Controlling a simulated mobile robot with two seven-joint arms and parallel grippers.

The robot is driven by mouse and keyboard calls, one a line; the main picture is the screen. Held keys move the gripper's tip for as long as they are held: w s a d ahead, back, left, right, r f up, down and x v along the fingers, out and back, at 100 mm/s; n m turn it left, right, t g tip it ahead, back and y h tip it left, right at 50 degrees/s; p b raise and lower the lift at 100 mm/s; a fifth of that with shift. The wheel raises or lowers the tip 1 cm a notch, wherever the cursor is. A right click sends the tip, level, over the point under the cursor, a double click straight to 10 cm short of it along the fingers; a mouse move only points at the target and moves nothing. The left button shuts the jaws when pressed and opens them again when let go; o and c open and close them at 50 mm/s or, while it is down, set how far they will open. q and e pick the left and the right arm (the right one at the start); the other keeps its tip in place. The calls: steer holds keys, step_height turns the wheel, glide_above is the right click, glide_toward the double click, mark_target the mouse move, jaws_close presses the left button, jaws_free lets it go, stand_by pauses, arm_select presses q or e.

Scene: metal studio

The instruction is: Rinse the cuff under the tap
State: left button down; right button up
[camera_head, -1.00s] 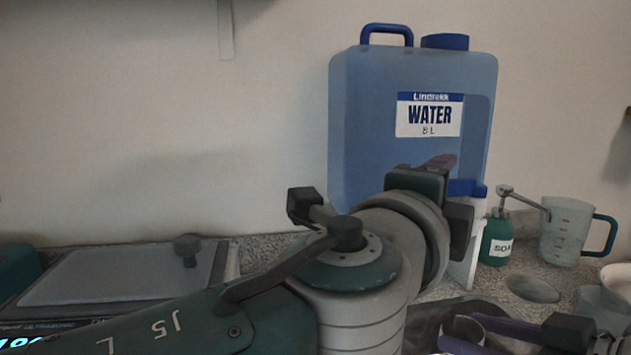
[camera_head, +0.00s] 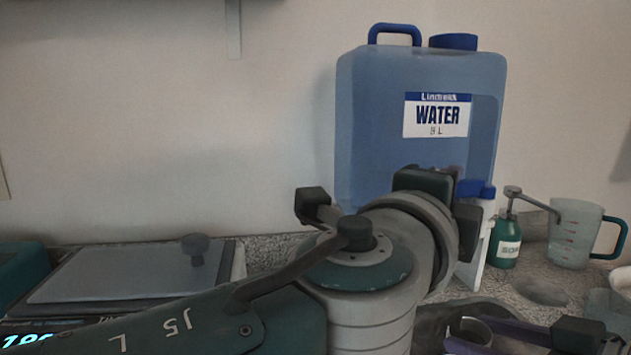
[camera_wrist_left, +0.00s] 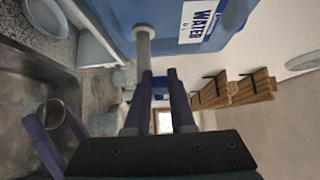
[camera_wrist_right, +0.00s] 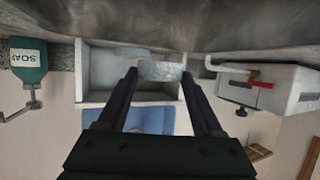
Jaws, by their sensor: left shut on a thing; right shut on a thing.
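The cuff is a small grey ring (camera_head: 472,328), held low in front of the white stand. My right gripper (camera_head: 484,338) is shut on it with purple fingers. The cuff also shows between the fingers in the right wrist view (camera_wrist_right: 160,70) and at the left of the left wrist view (camera_wrist_left: 46,114). The blue water container (camera_head: 425,75) stands at the back. My left gripper (camera_wrist_left: 160,88) is at its lower front, closed around what looks like its tap, with a small blue piece (camera_wrist_left: 159,82) between the fingers. My left wrist hides much of this in the head view. No running water shows.
A green soap bottle (camera_head: 506,245) and a measuring jug (camera_head: 570,235) stand at the right. A flat lidded unit (camera_head: 130,272) is at the left. The right wrist view shows a white box (camera_wrist_right: 285,92) with a red lever. A metal basin (camera_wrist_right: 180,20) lies under the right gripper.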

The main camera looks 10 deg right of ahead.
arm_select(q)
steer(key=n+t+y, duration=0.1)
steer(key=s+n+t+y, duration=0.1)
steer(key=y, duration=0.1)
steer(key=shift+n+y, duration=0.3)
steer(key=shift+n, duration=0.1)
steer(key=c, duration=0.8)
jaws_free()
steer(key=shift+d, duration=0.1)
steer(key=shift+o, duration=0.2)
steer(key=shift+s, duration=0.1)
steer(key=v, duration=0.7)
steer(key=shift+s, duration=0.25)
